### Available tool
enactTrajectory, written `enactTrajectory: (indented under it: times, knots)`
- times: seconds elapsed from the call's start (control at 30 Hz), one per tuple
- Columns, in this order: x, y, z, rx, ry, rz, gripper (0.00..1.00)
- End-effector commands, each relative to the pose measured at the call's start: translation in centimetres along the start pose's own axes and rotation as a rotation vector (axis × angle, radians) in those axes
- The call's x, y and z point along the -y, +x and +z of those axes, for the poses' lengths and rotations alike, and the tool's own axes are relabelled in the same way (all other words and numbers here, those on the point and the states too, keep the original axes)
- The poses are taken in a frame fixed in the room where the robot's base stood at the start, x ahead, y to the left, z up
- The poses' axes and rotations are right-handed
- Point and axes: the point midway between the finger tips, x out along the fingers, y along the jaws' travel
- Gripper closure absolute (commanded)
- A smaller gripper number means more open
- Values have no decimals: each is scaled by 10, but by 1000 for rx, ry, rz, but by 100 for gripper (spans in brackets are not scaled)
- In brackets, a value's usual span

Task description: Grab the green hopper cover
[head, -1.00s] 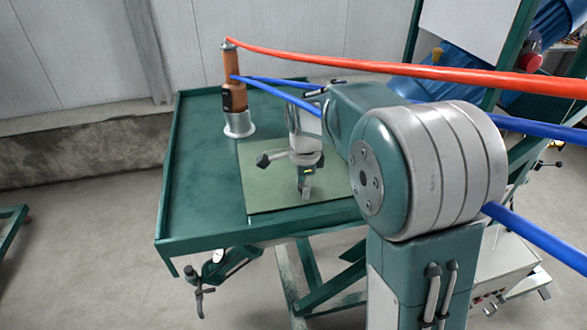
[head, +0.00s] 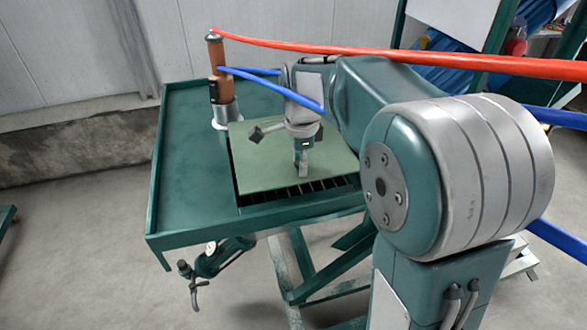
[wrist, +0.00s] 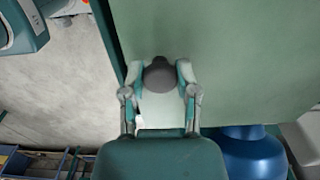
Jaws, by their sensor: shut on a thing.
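The green hopper cover (head: 258,168) is a flat pale-green square plate. In the head view it is held above the hopper opening, and a dark slatted grate (head: 310,190) shows below its front edge. My gripper (head: 303,165) points down over the middle of the cover. In the wrist view my gripper (wrist: 157,75) is shut on a dark round knob (wrist: 159,74) on the cover (wrist: 235,60), with one finger on each side. The far part of the opening is hidden under the cover.
The green table (head: 185,190) has a raised rim. A brown spray tool (head: 216,58) with red (head: 400,55) and blue hoses stands in a grey holder (head: 226,113) close to the cover's back left corner. The table's left side is clear.

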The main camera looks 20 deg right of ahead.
Motion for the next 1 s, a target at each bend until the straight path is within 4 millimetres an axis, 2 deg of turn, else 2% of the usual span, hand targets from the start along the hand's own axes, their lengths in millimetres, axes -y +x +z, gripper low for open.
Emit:
enactTrajectory:
  times: [0.2,0.7,1.0]
  knots:
    - [-24,-32,-11,0,1,-5,100]
    - [-90,-63,-41,0,2,-3,100]
    - [-105,-70,-47,0,-1,0,100]
